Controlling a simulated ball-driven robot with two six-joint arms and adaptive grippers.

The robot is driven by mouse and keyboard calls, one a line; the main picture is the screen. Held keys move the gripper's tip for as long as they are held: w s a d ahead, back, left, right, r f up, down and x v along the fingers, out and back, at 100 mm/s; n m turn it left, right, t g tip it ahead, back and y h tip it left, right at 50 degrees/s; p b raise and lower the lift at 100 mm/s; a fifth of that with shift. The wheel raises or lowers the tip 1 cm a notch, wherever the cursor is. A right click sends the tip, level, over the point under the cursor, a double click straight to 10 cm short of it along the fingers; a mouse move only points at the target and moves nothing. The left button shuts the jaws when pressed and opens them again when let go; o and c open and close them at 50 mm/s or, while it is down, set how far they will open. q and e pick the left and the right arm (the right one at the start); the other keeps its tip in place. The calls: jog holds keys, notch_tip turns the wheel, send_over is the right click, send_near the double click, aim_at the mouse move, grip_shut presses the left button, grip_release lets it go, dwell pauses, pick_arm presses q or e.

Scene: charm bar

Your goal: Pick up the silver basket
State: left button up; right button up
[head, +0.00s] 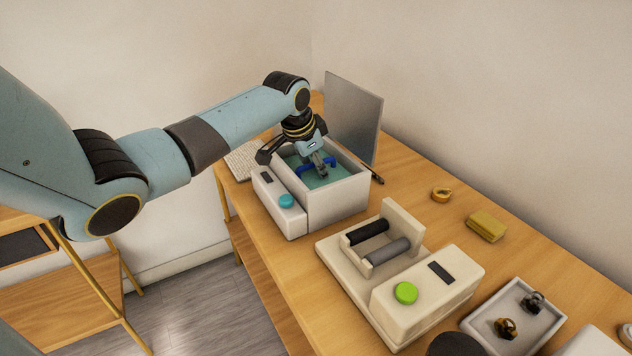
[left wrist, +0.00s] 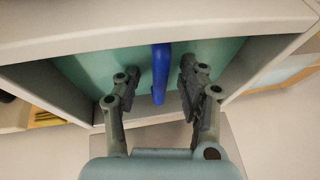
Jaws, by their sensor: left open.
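A pale box-shaped bath (head: 340,206) with a teal inside stands at the far part of the table. A blue bar-shaped handle (head: 303,168) shows inside it. No silver basket body can be made out; whether the blue handle belongs to one is not clear. My left gripper (head: 318,165) points down into the bath at the handle. In the left wrist view, the blue bar (left wrist: 160,70) runs between the two open fingers, with a gap on each side. My right gripper is not in view.
The bath has a front panel with a teal button (head: 286,200). A grey upright panel (head: 355,115) stands behind it. A cream machine with a green button (head: 405,293) and rollers stands nearer. A tray (head: 480,325) with rings, a yellow block (head: 486,226) and a tape roll (head: 441,195) lie right.

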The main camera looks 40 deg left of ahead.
pick_arm(q)
grip_shut()
dwell(0.3)
